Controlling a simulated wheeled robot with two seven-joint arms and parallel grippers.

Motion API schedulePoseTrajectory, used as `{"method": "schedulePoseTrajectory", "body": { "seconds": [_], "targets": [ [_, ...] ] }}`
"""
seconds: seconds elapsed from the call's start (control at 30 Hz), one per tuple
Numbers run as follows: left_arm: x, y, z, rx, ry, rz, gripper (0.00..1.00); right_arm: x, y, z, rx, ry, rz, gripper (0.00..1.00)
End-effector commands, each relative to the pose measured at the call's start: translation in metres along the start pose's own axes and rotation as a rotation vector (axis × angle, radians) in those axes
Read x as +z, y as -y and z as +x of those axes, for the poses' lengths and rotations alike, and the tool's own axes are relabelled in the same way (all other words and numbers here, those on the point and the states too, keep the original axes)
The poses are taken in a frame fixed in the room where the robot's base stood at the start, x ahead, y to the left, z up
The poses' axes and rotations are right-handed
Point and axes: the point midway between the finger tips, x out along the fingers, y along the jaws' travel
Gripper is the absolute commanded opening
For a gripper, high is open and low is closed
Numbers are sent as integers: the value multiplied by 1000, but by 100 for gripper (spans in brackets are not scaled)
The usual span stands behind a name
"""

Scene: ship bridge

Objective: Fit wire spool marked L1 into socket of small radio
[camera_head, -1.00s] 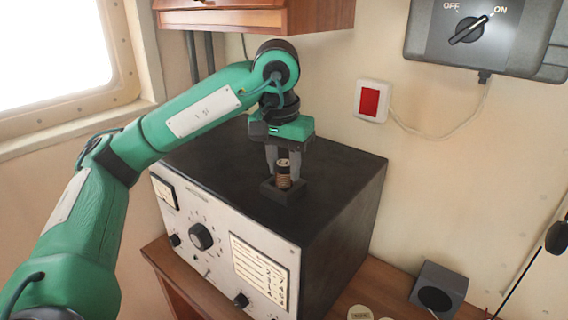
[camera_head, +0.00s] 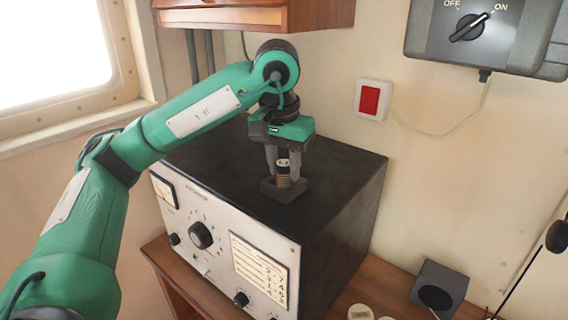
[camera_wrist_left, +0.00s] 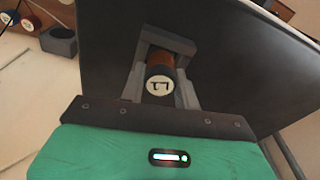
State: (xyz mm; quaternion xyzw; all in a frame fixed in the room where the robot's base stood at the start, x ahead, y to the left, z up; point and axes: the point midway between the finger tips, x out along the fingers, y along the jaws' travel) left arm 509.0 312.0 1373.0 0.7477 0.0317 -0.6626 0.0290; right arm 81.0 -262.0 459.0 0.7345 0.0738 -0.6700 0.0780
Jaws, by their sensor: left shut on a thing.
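The wire spool (camera_head: 283,172), a copper-coloured coil with a dark top, is upright at a dark square socket (camera_head: 285,190) on top of the black radio cabinet (camera_head: 335,165). In the left wrist view the spool's cap (camera_wrist_left: 160,88) shows the mark L1, and the socket's grey walls (camera_wrist_left: 178,42) stand around its far side. My left gripper (camera_head: 282,165) points down and is shut on the spool. The spool's lower end is hidden by the socket wall, so its depth cannot be told. My right gripper is not in view.
A grey block with a round opening (camera_head: 438,288) stands on the wooden desk (camera_head: 345,295) to the right, with pale discs (camera_head: 360,312) nearby. A wooden cabinet (camera_head: 255,15) hangs above my arm. A switch box (camera_head: 485,35) is on the wall.

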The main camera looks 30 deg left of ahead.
Motion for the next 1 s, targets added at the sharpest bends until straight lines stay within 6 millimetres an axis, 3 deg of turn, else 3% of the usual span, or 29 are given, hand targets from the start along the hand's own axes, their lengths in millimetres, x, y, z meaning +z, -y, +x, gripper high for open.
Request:
{"method": "schedulePoseTrajectory", "body": {
  "seconds": [0.17,0.2,0.3,0.33,0.67,1.0],
  "targets": [
    [0,0,0,0,0,0,9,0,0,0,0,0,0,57],
    [0,0,0,0,0,0,36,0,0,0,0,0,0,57],
    [0,0,0,0,0,0,55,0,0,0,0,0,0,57],
    [0,0,0,0,0,0,57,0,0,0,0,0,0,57],
    [0,0,-2,0,-1,0,57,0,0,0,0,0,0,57],
    [0,0,-30,0,-4,-1,57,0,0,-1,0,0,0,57]
  ]
}}
